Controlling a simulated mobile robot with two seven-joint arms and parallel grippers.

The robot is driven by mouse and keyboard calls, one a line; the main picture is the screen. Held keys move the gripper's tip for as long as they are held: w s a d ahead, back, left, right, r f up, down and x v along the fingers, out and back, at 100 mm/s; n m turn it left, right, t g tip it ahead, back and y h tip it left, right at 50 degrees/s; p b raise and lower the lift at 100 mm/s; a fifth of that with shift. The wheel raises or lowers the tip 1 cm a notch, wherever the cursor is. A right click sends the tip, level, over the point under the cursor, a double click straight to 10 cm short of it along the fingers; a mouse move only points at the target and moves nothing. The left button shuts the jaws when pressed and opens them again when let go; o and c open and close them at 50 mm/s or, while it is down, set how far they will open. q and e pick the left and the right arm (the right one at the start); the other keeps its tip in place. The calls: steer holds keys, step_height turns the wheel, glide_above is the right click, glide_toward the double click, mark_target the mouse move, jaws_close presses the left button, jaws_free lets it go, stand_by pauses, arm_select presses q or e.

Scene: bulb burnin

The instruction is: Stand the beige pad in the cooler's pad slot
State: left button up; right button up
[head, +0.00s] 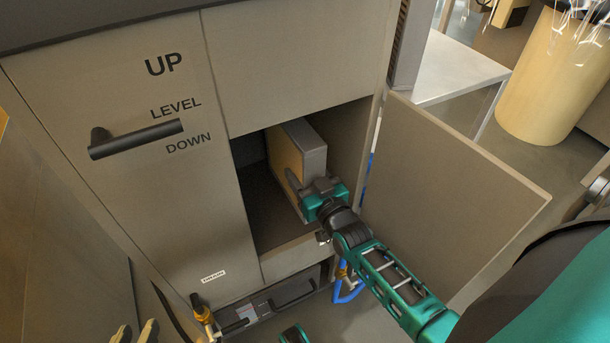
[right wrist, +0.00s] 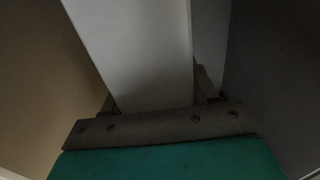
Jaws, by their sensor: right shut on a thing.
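The beige pad (head: 284,157), a thick upright slab with a tan broad face and grey edges, stands inside the cooler's open compartment (head: 256,208). Its near edge faces the opening. My right gripper (head: 308,188), on the teal arm from the lower right, is shut on that near edge. In the right wrist view the pad's pale edge (right wrist: 140,50) runs away between the fingers of the right gripper (right wrist: 155,98). Whether the pad's bottom is seated in a slot is hidden. A small teal part of my left gripper (head: 293,334) shows at the bottom; its jaws are unclear.
The compartment door (head: 450,190) hangs open to the right. A lever (head: 135,138) marked UP, LEVEL and DOWN is on the cooler's front. A cream cylinder (head: 555,75) stands upper right.

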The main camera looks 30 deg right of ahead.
steer(key=o, duration=0.8)
steer(key=shift+f, duration=0.15)
arm_select(q)
steer(key=shift+w+a, duration=0.1)
arm_select(e)
steer(key=o, duration=0.5)
steer(key=shift+c, duration=0.2)
arm_select(q)
steer(key=shift+r, duration=0.1)
arm_select(e)
steer(key=s+a+p, duration=0.1)
steer(key=s+p, duration=0.2)
steer(key=s, duration=0.9)
arm_select(q)
steer(key=shift+s+a+r, duration=0.2)
steer(key=shift+a+r, duration=0.2)
steer(key=shift+r, duration=0.2)
arm_select(e)
steer(key=s+a+r+n+g+y, duration=0.1)
steer(key=s+a+n+g+y, duration=0.2)
steer(key=a+g, duration=0.4)
steer(key=s+a+y, duration=0.1)
steer(key=a, duration=0.4)
steer(key=shift+s, duration=0.15)
steer(key=shift+r, duration=0.1)
